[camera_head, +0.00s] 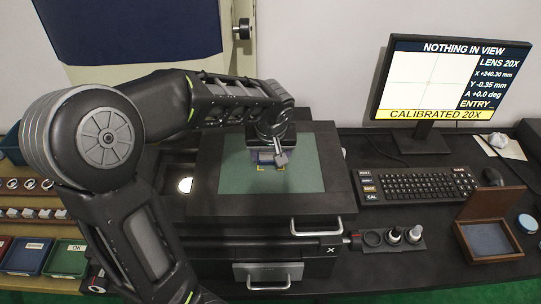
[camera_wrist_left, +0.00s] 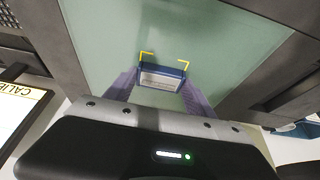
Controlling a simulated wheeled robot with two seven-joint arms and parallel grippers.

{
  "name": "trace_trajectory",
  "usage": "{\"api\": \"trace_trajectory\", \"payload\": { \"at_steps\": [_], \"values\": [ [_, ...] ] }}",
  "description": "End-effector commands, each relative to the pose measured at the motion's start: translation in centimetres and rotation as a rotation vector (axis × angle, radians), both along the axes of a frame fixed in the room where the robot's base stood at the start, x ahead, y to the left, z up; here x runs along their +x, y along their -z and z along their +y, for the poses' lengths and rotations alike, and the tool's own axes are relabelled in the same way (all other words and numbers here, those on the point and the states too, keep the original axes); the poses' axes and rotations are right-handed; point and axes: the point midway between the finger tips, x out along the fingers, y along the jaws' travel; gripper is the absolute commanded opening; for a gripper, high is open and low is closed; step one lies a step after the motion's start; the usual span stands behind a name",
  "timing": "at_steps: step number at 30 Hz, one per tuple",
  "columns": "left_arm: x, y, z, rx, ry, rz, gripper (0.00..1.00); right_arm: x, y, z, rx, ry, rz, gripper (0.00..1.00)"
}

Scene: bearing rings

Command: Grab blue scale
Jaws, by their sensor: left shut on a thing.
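The blue scale (camera_wrist_left: 162,76) is a small blue-edged plate with a pale label. In the left wrist view it sits between the two purple fingers of my left gripper (camera_wrist_left: 160,92), which is shut on it. It is over the green-grey glass stage (camera_wrist_left: 215,35), close to two yellow corner marks. In the head view my left gripper (camera_head: 268,160) is low over the glass stage (camera_head: 235,178), and the arm and hand mostly hide the scale. I cannot tell whether the scale touches the glass. My right gripper is not in view.
A monitor (camera_head: 450,80) reads "NOTHING IN VIEW". Rings and coloured bins (camera_head: 27,255) are at left, beyond my arm.

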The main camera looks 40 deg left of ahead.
Motion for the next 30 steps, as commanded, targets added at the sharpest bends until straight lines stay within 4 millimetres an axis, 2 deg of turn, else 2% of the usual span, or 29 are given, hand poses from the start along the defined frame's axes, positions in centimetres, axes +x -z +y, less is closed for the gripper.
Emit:
{"api": "trace_trajectory", "payload": {
  "at_steps": [5,15,19,23,30],
  "values": [
    [0.1,-1.1,0.0,0.001,-0.001,-0.003,0.14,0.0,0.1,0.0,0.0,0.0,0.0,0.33],
    [0.1,-7.3,0.0,0.001,0.0,-0.006,0.14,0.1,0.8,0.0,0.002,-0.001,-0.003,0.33],
    [0.1,-9.2,0.0,0.001,-0.001,-0.003,0.14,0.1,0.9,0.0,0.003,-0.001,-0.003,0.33],
    [0.1,-10.0,0.0,0.0,-0.001,-0.002,0.14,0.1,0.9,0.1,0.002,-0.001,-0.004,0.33],
    [0.0,-10.1,0.0,0.001,0.0,-0.001,0.14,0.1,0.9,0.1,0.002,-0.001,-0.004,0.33]
  ]
}}
